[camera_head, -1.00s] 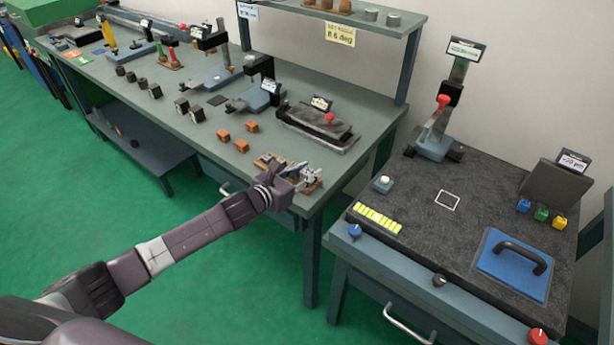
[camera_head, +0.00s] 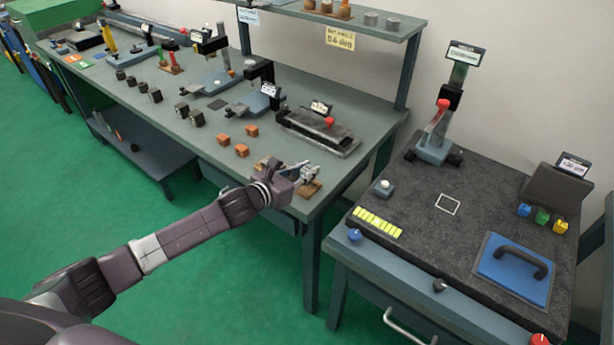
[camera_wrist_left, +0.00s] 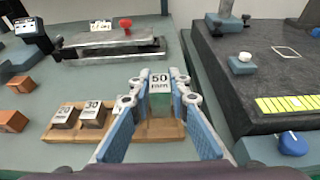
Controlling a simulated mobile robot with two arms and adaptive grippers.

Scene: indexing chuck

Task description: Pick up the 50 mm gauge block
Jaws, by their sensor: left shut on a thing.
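The 50 mm gauge block (camera_wrist_left: 160,100) stands upright in the middle of the left wrist view, with a white "50 mm" label facing me. My left gripper (camera_head: 309,172) is over the bench's near right corner. In the wrist view its two blue-padded fingers (camera_wrist_left: 160,108) are shut on the block from both sides. The wooden holder (camera_wrist_left: 172,132) lies below the block; I cannot tell whether they touch. Two shorter labelled blocks sit on the holder's left part, one marked 30 (camera_wrist_left: 92,113) and one beside it (camera_wrist_left: 66,116). My right gripper is not in view.
Orange cubes (camera_head: 241,150) and a dark fixture with a red knob (camera_head: 318,130) stand on the bench nearby. To the right, across a gap, is a dark granite table (camera_head: 420,235) with a yellow strip (camera_head: 377,222), a button box (camera_head: 382,188) and a blue handled plate (camera_head: 515,268).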

